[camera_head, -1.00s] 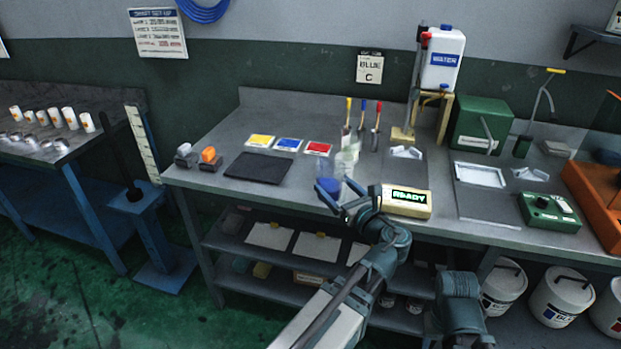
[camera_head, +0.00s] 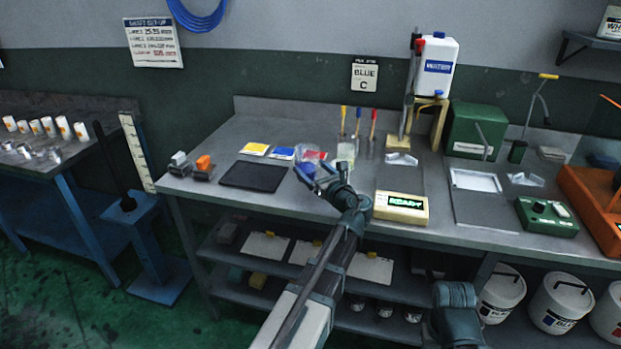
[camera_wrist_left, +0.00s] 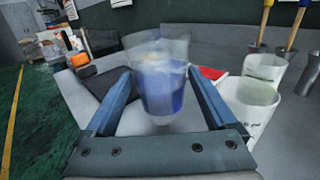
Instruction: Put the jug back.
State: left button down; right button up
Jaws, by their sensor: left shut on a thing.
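The jug (camera_head: 308,156) is a clear vessel with blue liquid in it. In the left wrist view the jug (camera_wrist_left: 162,85) stands roughly upright between the two fingers (camera_wrist_left: 160,105), a little blurred. The gripper and the jug partly cover the red card in the head view. My right gripper is out of view.
Pale clear containers (camera_head: 346,153) stand just right of the jug. A dark mat (camera_head: 254,176) lies to the left, with yellow (camera_head: 255,149) and blue (camera_head: 283,153) cards behind it. The READY box (camera_head: 401,207) sits at the front edge.

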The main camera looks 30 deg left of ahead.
aim_at(311, 177)
pick_arm(q)
jog(key=shift+w+a, duration=0.25)
jog(key=f+b, duration=0.1)
jog(key=b, duration=0.1)
jog(key=f+b, duration=0.1)
jog(key=f, duration=0.1)
jog(key=shift+w+a+f+b, duration=0.2)
jog(key=shift+f+b, duration=0.1)
jog(key=shift+b, duration=0.05)
jog(key=shift+f, duration=0.1)
jog(key=shift+f, duration=0.15)
grip_release()
